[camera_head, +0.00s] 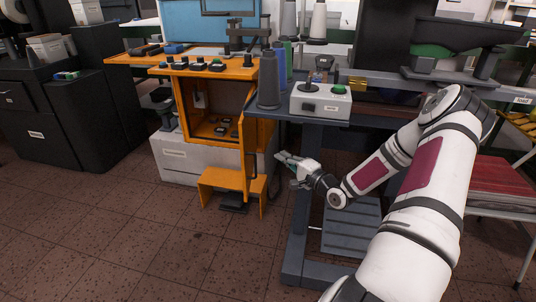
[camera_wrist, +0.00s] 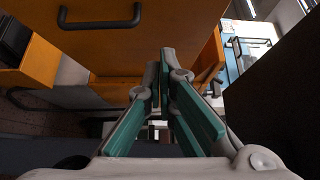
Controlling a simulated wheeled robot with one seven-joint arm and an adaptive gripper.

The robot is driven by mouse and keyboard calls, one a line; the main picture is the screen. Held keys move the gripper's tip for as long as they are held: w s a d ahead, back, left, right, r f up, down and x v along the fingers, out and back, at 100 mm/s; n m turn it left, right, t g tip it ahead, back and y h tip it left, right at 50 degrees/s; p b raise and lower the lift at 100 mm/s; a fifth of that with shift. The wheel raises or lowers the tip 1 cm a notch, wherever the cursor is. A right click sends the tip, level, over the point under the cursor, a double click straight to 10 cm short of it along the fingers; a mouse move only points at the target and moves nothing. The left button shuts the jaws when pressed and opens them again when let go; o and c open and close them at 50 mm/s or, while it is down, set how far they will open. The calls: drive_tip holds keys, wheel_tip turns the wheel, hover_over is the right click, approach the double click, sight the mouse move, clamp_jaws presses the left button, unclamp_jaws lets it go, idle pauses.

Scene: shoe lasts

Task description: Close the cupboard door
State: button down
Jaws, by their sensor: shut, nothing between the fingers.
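The orange cupboard (camera_head: 178,105) stands at the centre in the head view. Its door (camera_head: 247,160) is open, swung out toward me and seen nearly edge-on at the right of the opening. My gripper (camera_head: 281,157) is to the right of the door, on its outer side. In the wrist view the door's outer face (camera_wrist: 150,45) fills the upper part, with a black bar handle (camera_wrist: 100,22) at upper left. The gripper (camera_wrist: 165,62) also shows there, its green-padded fingers closed together and empty. The fingertips are close to the door face; I cannot tell whether they touch it.
Small dark parts (camera_head: 221,129) lie inside the cupboard. An orange step stool (camera_head: 220,180) stands below the opening. A grey table (camera_head: 310,124) with thread cones (camera_head: 268,78) and a control box (camera_head: 320,102) stands to the right. Brown tiled floor (camera_head: 120,220) is free at front left.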

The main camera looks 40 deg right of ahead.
drive_tip(key=b, duration=0.3)
approach(246, 141)
drive_tip(key=w+d, duration=0.3)
drive_tip(key=shift+w+a+f+b, duration=0.15)
drive_tip(key=shift+w+a+b, duration=0.3)
drive_tip(key=shift+w+a, duration=0.75)
drive_tip(key=shift+s+a, duration=0.1)
drive_tip(key=shift+a, duration=0.1)
